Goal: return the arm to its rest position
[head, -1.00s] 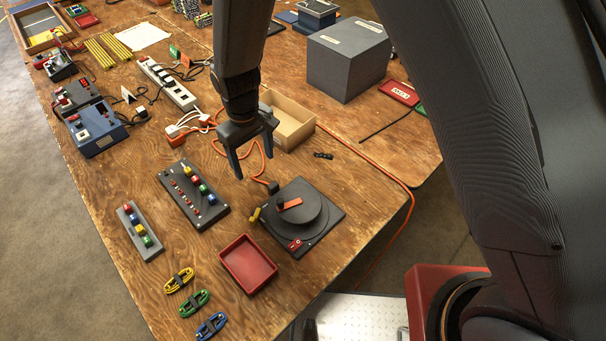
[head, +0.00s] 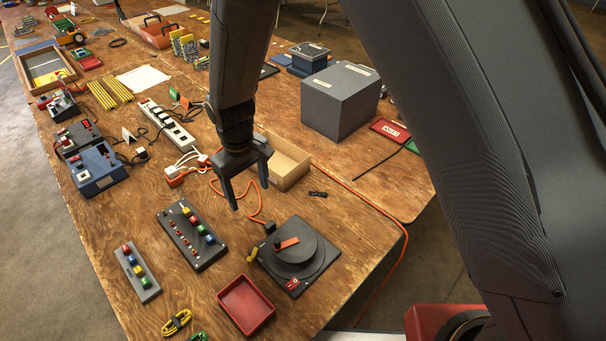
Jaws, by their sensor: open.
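My gripper (head: 250,198) hangs pointing down above the wooden table, at the end of my dark arm. Its two fingers are spread apart with nothing between them. It shows above and behind the black turntable device (head: 299,254), which has an orange-red bar on top. An open cardboard box (head: 291,177) is just right of the gripper and partly hidden by it. My upper arm fills much of the right side of the view.
A black panel with coloured knobs (head: 192,236), a grey strip of coloured buttons (head: 137,273) and a red tray (head: 246,305) lie in front. A large grey box (head: 340,103) stands behind right. A white power strip (head: 165,124) and an orange cable (head: 384,211) are nearby.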

